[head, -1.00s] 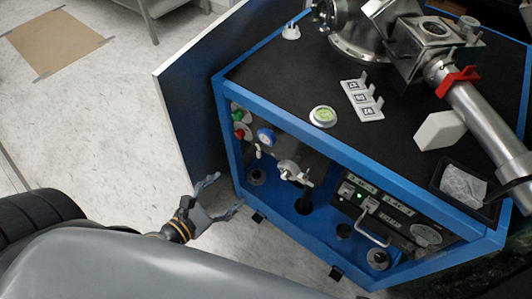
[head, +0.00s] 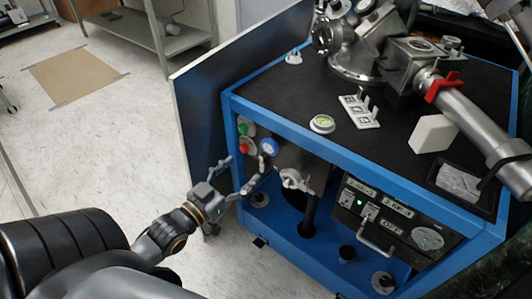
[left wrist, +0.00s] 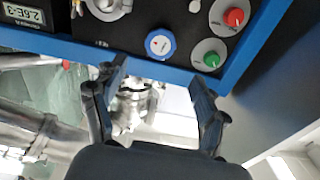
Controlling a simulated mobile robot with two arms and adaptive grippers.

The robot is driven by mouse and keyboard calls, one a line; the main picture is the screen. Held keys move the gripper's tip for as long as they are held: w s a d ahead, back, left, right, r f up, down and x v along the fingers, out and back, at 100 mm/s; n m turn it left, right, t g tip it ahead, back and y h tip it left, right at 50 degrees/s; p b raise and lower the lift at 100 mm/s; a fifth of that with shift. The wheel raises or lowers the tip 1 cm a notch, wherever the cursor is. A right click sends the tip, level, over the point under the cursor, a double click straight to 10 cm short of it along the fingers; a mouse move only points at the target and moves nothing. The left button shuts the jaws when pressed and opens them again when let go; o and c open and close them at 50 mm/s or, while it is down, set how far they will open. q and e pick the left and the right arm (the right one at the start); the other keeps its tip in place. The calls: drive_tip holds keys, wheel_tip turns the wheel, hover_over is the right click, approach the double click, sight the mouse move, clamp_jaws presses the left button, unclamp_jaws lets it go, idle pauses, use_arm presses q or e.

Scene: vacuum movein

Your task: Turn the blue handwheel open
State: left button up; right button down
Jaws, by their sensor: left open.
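The blue handwheel (head: 268,146) is a small round blue knob with a pale centre label. It is on the front of the blue-framed cabinet (head: 330,148), near its left upper corner. My left gripper (head: 246,164) is open and empty, just in front of the cabinet and slightly left of and below the handwheel. In the left wrist view the handwheel (left wrist: 160,43) shows beyond the open fingers (left wrist: 158,75), roughly centred between them. A gap appears between fingers and handwheel. My right gripper is not in view.
A green button (head: 243,129) and a red button (head: 244,148) sit left of the handwheel. A metal valve fitting (head: 293,180) is to its right, then a control panel (head: 385,215). An open dark door panel (head: 235,75) stands at the left.

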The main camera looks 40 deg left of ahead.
sight(268, 148)
use_arm(q)
drive_tip(key=w, duration=0.6)
drive_tip(key=w+b, duration=0.1)
drive_tip(key=w, duration=0.2)
drive_tip(key=shift+w+d, duration=0.4)
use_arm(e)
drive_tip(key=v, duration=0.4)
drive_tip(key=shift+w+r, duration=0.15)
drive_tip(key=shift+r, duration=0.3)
use_arm(q)
drive_tip(key=c, duration=1.2)
drive_tip(key=shift+o, duration=0.2)
drive_tip(key=shift+n+p, duration=0.9)
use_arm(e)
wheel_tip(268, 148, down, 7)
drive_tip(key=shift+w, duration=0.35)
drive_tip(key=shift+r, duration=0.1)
use_arm(q)
drive_tip(key=o, duration=1.2)
drive_tip(key=shift+c, duration=0.2)
